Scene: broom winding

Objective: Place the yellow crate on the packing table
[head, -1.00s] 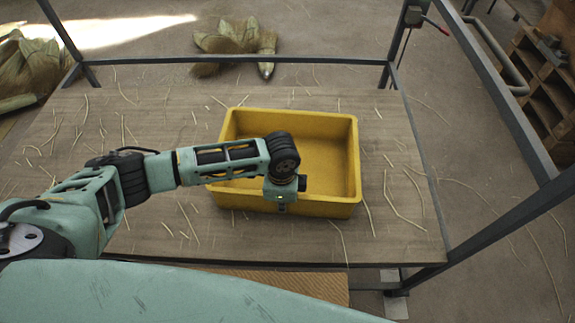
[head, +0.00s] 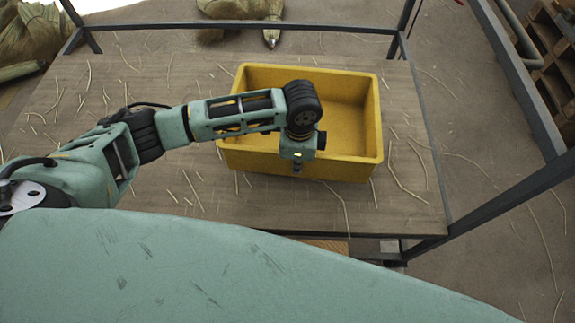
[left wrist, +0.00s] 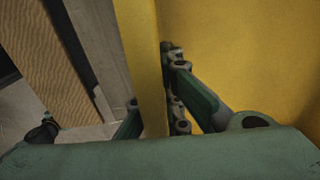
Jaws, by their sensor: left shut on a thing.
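The yellow crate (head: 345,110) is an open, empty-looking box over the right part of the wooden packing table (head: 120,90). It looks level and upright. Its base is hidden by its own near wall, so I cannot tell for sure whether it touches the tabletop or hangs slightly above. My left gripper (head: 298,165) points down at the middle of the crate's near wall, its fingers mostly hidden there. In the left wrist view my left gripper (left wrist: 153,112) has one finger on each side of the yellow wall (left wrist: 146,60), shut on it. My right gripper is out of view.
A dark metal frame (head: 230,27) runs behind the table, with a post (head: 500,210) at the right. Thin straws are scattered over the tabletop. Straw bundles (head: 240,10) lie on the floor behind. A wooden rack (head: 550,75) stands at far right. Table left of the crate is free.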

